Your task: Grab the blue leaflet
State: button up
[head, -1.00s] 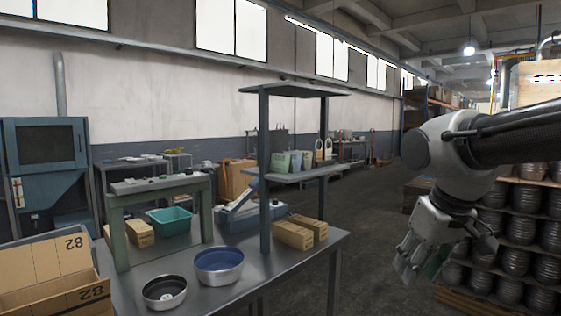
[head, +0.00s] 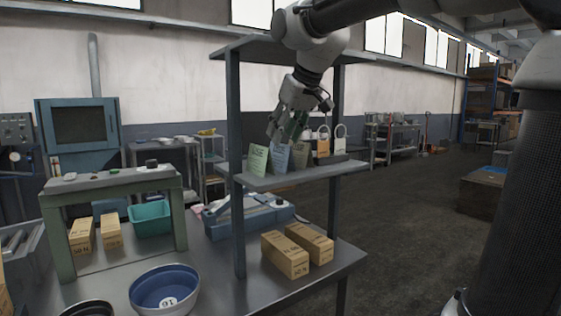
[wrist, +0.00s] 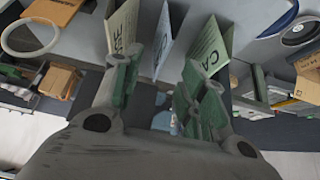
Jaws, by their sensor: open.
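The blue leaflet (head: 280,158) stands upright on the middle shelf of the rack in the head view, between a light green leaflet (head: 258,159) and an olive-green leaflet (head: 301,156). My gripper (head: 286,136) is open and empty, just above the blue leaflet's top edge. In the wrist view, the blue leaflet (wrist: 163,40) shows as a narrow sheet ahead of the gap between the fingers (wrist: 158,76). The printed green leaflets (wrist: 122,27) and (wrist: 208,47) stand on either side of it. I cannot tell whether a finger touches any leaflet.
The shelf (head: 300,178) also carries padlock-like items (head: 340,142) to the right. The rack's posts (head: 236,210) and top board (head: 235,47) are close to my arm. Below are cardboard boxes (head: 285,254) and a blue bowl (head: 165,289).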

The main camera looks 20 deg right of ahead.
aim_at(280, 156)
jog(key=x, duration=0.4)
jog(key=shift+f, duration=0.25)
jog(key=c, duration=0.9)
jog(key=shift+r, duration=0.15)
